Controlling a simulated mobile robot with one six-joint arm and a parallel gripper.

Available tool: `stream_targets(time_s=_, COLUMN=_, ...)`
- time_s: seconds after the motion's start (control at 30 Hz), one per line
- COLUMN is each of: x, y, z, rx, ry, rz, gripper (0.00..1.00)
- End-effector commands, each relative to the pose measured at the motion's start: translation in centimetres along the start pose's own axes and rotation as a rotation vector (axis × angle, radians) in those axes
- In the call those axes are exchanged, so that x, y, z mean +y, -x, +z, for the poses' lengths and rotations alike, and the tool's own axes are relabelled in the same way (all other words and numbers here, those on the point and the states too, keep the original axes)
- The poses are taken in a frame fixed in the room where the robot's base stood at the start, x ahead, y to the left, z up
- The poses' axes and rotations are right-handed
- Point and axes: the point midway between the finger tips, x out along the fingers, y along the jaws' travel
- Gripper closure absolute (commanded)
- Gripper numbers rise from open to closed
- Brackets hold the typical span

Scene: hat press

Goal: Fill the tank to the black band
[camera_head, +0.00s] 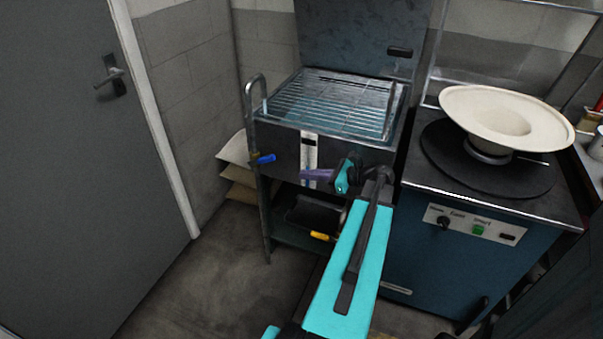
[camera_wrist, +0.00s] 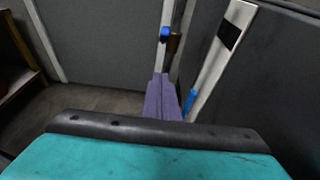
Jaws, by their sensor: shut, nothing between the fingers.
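The tank (camera_head: 285,140) is a dark steel box with a wire rack (camera_head: 335,100) in its open top. Its white gauge strip (camera_head: 309,150) carries a black band (camera_head: 309,142); the band also shows in the wrist view (camera_wrist: 229,37). A short blue column (camera_wrist: 190,98) shows low on the strip, below the band. A curved fill pipe at the left front has a blue tap lever (camera_head: 264,158), also in the wrist view (camera_wrist: 166,34). My gripper (camera_head: 304,173) has purple fingers, shut and empty, in front of the strip's lower end, apart from the lever.
A yellow lever (camera_head: 322,236) sits low under the tank. A blue cabinet (camera_head: 480,265) at right bears a cream hat (camera_head: 465,105) on a dark round plate. Sacks (camera_head: 237,168) lie behind the tank's left side. A grey door (camera_head: 70,190) stands left; the floor between is clear.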

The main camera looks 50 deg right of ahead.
Motion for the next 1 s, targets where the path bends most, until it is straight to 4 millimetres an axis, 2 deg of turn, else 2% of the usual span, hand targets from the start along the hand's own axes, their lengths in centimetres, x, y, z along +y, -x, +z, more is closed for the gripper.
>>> stream_targets(time_s=0.7, x=0.0, y=-9.4, z=0.1, rx=0.0, ry=0.0, rz=0.001, gripper=1.0)
stream_targets(time_s=0.8, x=0.0, y=-9.4, z=1.7, rx=0.0, ry=0.003, rz=0.0, gripper=1.0)
stream_targets(time_s=1.0, x=0.0, y=-9.8, z=3.4, rx=0.0, ry=0.001, rz=0.0, gripper=1.0)
